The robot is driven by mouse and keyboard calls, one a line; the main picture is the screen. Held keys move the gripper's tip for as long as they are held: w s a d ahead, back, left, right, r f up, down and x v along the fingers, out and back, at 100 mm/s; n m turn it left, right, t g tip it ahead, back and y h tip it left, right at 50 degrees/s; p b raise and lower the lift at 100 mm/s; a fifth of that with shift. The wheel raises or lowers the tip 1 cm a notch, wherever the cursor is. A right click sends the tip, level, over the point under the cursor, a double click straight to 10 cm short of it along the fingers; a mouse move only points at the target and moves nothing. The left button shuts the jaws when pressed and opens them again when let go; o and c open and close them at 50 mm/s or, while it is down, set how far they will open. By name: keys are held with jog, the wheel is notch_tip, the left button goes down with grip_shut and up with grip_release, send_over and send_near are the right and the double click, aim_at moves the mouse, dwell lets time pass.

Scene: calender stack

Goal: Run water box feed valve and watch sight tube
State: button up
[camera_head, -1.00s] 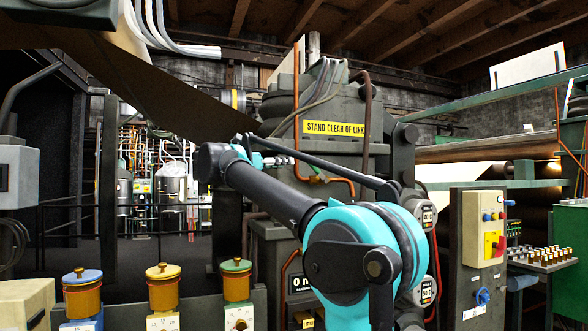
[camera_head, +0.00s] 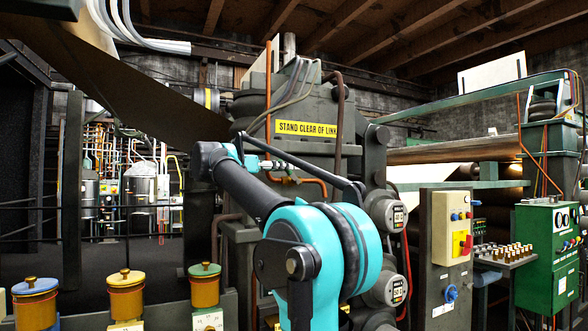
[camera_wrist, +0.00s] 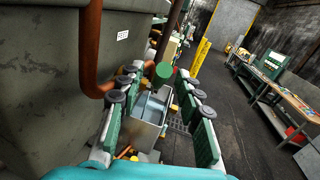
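My gripper (camera_wrist: 157,78) is open and empty in the wrist view, its two green-and-white fingers apart. In the head view it shows small (camera_head: 272,165), in front of the large grey machine. A green round knob (camera_wrist: 164,71) shows beyond and between the fingertips, apart from them; I cannot tell if it is the feed valve. Below it, an open-topped metal box (camera_wrist: 150,110) shows between the fingers and may be the water box. A thin upright tube with red in it (camera_head: 161,218) stands far back left; I cannot tell if it is the sight tube.
The grey machine wall (camera_wrist: 60,70) and a brown pipe (camera_wrist: 92,50) are close on the gripper's left. A workbench (camera_wrist: 275,95) stands right, beyond clear floor. A switch panel (camera_head: 451,250) and a green control box (camera_head: 545,258) stand right in the head view.

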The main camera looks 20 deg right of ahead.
jog(key=x, duration=0.5)
jog(key=shift+d, duration=0.4)
jog(key=shift+c, duration=0.2)
grip_shut()
